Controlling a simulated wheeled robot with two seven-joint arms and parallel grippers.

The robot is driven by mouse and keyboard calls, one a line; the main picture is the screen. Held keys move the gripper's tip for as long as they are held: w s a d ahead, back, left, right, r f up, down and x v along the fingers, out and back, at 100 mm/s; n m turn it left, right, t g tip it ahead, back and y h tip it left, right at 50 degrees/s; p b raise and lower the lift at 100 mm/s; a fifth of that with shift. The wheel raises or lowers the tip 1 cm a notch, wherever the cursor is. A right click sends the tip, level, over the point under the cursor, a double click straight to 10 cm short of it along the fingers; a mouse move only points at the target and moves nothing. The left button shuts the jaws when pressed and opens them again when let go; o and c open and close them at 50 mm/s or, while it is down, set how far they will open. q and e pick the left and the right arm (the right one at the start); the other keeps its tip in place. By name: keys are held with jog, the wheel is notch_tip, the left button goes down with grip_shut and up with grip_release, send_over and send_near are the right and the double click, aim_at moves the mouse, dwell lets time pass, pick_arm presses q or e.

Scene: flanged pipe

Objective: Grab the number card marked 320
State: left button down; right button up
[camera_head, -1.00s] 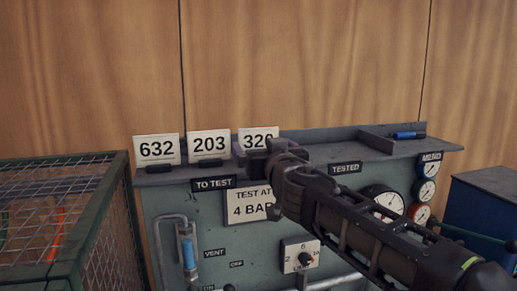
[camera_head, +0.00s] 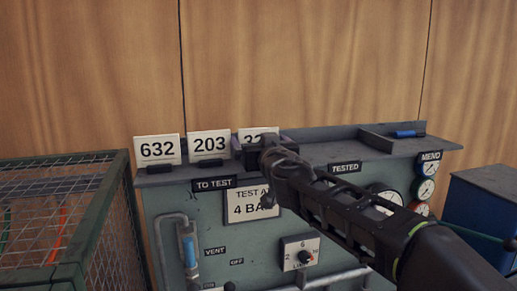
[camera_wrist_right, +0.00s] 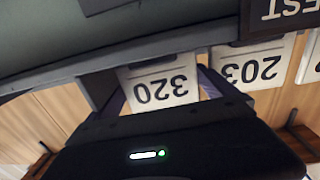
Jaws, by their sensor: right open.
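The white number card marked 320 (camera_head: 258,132) stands on the top ledge of the test bench, third from the left in a row of cards. Its lower part is hidden behind my right gripper (camera_head: 258,149), which is open in front of it. In the right wrist view the 320 card (camera_wrist_right: 160,88) appears upside down between the two spread fingers, with no clear sign of contact. The 203 card (camera_head: 209,143) stands just left of it, close to the gripper; it also shows in the right wrist view (camera_wrist_right: 246,68). My left gripper is not in view.
The 632 card (camera_head: 157,149) stands at the row's left end. A shallow tray (camera_head: 375,141) holding a blue object (camera_head: 405,134) is at the ledge's right. A wire cage (camera_head: 60,215) stands left and a blue box (camera_head: 487,215) right. A wooden wall rises behind.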

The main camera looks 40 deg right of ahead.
jog(key=shift+c, duration=0.2)
jog(key=c, duration=1)
notch_tip(320, 180, up, 28)
jog(key=p, duration=0.9)
